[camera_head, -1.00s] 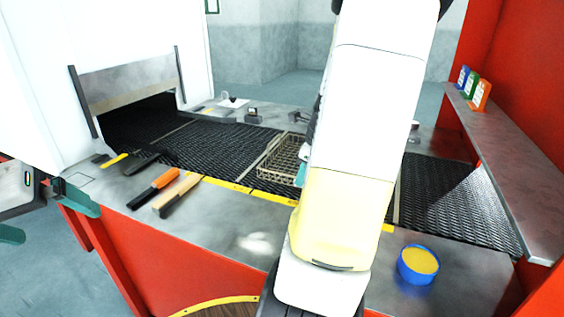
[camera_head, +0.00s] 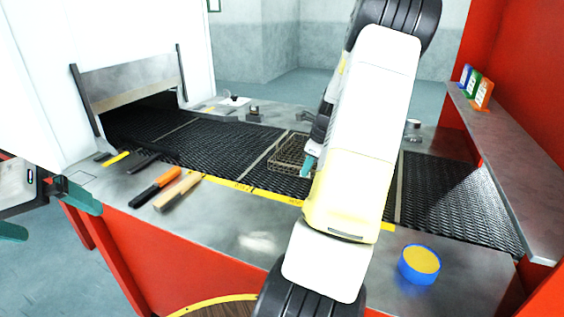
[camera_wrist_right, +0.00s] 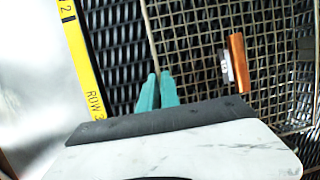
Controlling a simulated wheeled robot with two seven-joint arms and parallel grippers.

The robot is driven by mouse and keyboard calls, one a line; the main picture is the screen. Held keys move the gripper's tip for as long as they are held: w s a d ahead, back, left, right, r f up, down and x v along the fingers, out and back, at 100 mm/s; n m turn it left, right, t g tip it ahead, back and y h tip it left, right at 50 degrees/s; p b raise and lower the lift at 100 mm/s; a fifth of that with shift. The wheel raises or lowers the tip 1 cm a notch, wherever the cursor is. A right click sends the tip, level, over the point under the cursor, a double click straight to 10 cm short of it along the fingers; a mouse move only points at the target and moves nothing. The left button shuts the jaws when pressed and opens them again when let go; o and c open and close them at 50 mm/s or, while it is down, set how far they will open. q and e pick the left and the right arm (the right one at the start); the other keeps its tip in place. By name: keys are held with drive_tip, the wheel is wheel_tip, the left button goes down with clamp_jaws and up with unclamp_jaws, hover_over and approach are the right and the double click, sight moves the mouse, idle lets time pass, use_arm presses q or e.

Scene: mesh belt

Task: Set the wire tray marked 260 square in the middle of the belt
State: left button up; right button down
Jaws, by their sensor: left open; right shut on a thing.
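The wire tray (camera_head: 287,150) is a small open basket of tan mesh over the dark mesh belt (camera_head: 225,147), partly hidden by my right arm. In the right wrist view the tray (camera_wrist_right: 196,40) fills the right side, with its left rim running between the teal fingertips. My right gripper (camera_wrist_right: 157,92) is shut on that rim; in the head view its teal tip (camera_head: 308,167) shows at the tray's right side. I cannot read a number on the tray or tell whether it touches the belt. My left gripper (camera_head: 46,212) is open and empty, off the left end of the front ledge.
A yellow strip marked with rows (camera_wrist_right: 84,60) edges the belt. An orange-handled tool (camera_head: 154,187) and a wooden-handled tool (camera_head: 178,191) lie on the front ledge, with a blue tub (camera_head: 419,264) at right. An oven-like opening (camera_head: 130,110) is at left.

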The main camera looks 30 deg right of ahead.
drive_tip(key=shift+r, duration=0.1)
drive_tip(key=c, duration=1.6)
unclamp_jaws()
drive_tip(key=v, duration=1.2)
drive_tip(key=s+a+r+n, duration=0.1)
drive_tip(key=a+r+n, duration=0.25)
drive_tip(key=a, duration=0.25)
drive_tip(key=s+a+r+n+t, duration=0.1)
drive_tip(key=a+r+n, duration=0.1)
drive_tip(key=a+n, duration=0.35)
drive_tip(key=s+a+r+n, duration=0.2)
drive_tip(key=a+n, duration=0.2)
drive_tip(key=a, duration=0.2)
drive_tip(key=s+a+n, duration=0.4)
drive_tip(key=n, duration=0.1)
drive_tip(key=s+a+n+t, duration=0.1)
drive_tip(key=s+a+n, duration=0.3)
drive_tip(key=a+n, duration=0.1)
drive_tip(key=s+a+n+y, duration=0.1)
drive_tip(key=s+a+n, duration=0.3)
drive_tip(key=a+n, duration=0.1)
drive_tip(key=shift+s+r+n+t, duration=0.15)
drive_tip(key=shift+s+n+t, duration=0.1)
drive_tip(key=shift+n+t, duration=0.15)
